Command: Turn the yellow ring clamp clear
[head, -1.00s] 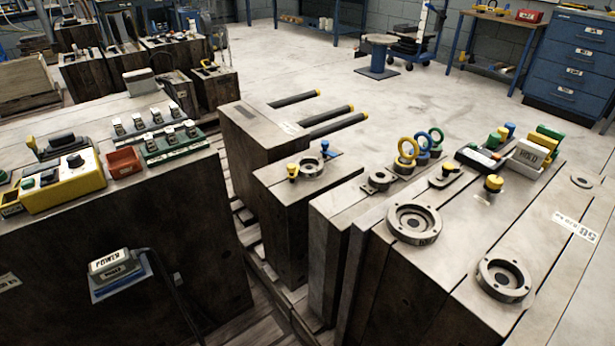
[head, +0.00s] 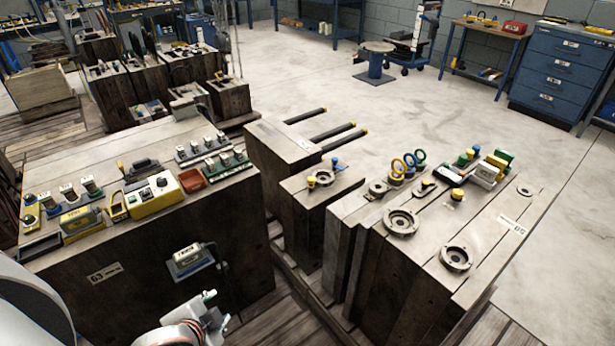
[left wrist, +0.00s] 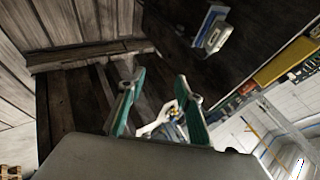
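A small clamp with a yellow knob (head: 311,182) stands upright at the left edge of a grey ring (head: 322,178) on a low mould block (head: 310,192). A blue-handled clamp (head: 336,163) sits at the ring's far right side. My left gripper (head: 213,309) is at the bottom of the head view, well left of and nearer than the ring, in front of the left block's dark face. In the left wrist view its two teal fingers (left wrist: 160,80) are apart with nothing between them. My right gripper is out of view.
The left block (head: 120,250) carries switches, a yellow control box (head: 152,195) and a red tray (head: 192,180); a power box (head: 188,262) juts from its face. Three dark rods (head: 330,130) stick out behind the ring.

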